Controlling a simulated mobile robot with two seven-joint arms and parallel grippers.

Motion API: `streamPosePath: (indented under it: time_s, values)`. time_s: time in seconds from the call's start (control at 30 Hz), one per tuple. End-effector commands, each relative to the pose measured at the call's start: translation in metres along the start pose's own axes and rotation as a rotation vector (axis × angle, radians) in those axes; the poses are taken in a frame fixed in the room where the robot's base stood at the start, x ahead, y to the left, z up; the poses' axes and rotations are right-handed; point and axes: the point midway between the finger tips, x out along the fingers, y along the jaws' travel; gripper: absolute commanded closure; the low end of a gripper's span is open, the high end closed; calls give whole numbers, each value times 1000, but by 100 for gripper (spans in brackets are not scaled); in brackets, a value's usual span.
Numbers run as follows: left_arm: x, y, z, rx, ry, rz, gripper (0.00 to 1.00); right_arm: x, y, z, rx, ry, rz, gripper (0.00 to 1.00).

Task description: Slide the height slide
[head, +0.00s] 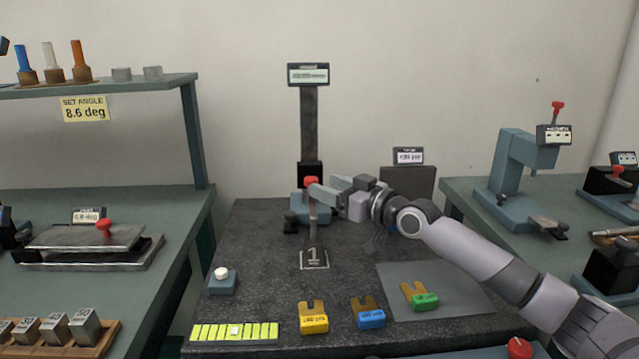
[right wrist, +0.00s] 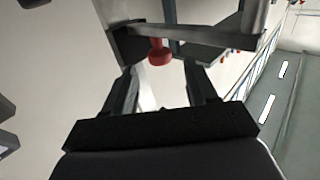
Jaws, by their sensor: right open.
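The height gauge has a dark upright column (head: 309,130) with a display (head: 308,74) on top. Its black height slide (head: 311,172) sits low on the column, just above the blue-grey base. A red knob (head: 311,181) stands at the front of the slide. My right gripper (head: 320,192) is open beside the knob. In the right wrist view the red knob (right wrist: 160,52) shows between and just beyond the two open fingertips (right wrist: 160,70), with no contact visible. The gripper partly hides the lower slide and base. My left gripper is out of view.
Yellow (head: 314,318), blue (head: 370,314) and green (head: 424,301) gauge blocks lie at the front of the dark granite table (head: 265,245). A white-knobbed box (head: 222,280) is at front left. A dark block with a small display (head: 408,156) stands behind my right arm.

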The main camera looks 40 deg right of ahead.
Motion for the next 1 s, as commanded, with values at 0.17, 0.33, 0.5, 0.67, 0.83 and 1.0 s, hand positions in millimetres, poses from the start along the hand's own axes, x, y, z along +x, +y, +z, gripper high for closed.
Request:
streamPosePath:
  time_s: [0.17, 0.33, 0.5, 0.67, 0.83, 1.0]
  values:
    - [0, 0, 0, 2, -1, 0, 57, 18, 0, -1, 1, 1, 0, 43]
    - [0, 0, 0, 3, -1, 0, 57, 29, -1, 0, 0, 1, -1, 43]
    - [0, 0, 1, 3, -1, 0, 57, 33, -1, 0, -2, 0, -1, 43]
    - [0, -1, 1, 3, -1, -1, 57, 33, -1, 0, -2, -1, -1, 43]
    - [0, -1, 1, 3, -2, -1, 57, 33, -1, 0, -2, -1, -1, 76]
    - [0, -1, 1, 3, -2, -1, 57, 32, -1, 0, -2, -1, -2, 100]
